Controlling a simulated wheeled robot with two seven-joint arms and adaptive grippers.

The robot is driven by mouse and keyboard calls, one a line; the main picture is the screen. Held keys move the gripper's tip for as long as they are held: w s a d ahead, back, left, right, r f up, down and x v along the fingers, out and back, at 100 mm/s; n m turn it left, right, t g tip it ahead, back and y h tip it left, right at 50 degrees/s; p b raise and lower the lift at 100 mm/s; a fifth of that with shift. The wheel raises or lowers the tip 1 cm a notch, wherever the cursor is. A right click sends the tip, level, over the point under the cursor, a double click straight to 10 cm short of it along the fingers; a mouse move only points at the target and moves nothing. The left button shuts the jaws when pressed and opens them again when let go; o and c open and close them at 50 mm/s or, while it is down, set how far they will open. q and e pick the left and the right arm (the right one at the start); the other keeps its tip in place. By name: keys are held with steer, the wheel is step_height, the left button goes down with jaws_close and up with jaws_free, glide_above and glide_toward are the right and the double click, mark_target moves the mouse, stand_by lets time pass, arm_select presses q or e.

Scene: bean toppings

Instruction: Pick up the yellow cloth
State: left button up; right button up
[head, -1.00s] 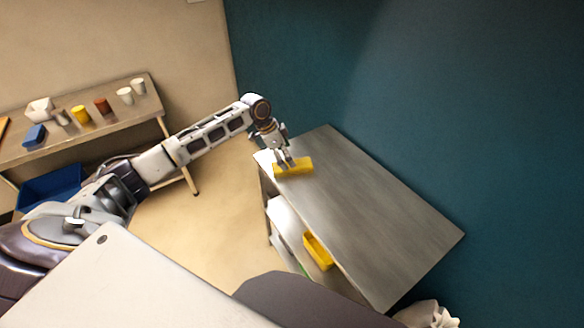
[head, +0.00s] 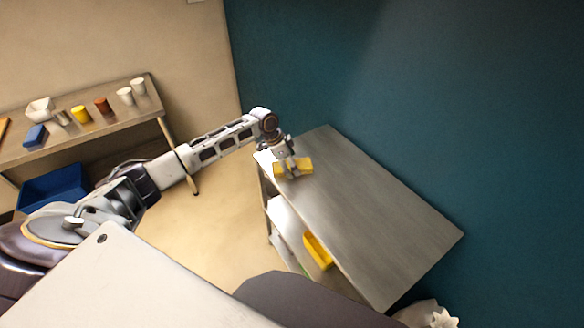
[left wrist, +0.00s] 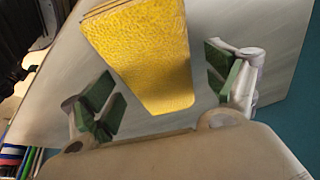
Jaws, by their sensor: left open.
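My left gripper (head: 292,167) is right over the cloth, pointing down. In the left wrist view the cloth (left wrist: 150,55) lies between the two green-padded fingers of my left gripper (left wrist: 165,95), with a gap on each side. The fingers are apart and hold nothing. My right gripper is not in view.
A side table (head: 90,128) along the left wall holds several cups, a white container and a blue item (head: 35,134). A blue bin (head: 52,188) stands below it. A yellow bin (head: 318,250) is on the shelf under the metal table. The tabletop beyond the cloth is clear.

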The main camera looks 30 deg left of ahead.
arm_select(q)
steer(key=shift+c, duration=3)
steer(key=c, duration=0.5)
steer(key=shift+r, duration=5)
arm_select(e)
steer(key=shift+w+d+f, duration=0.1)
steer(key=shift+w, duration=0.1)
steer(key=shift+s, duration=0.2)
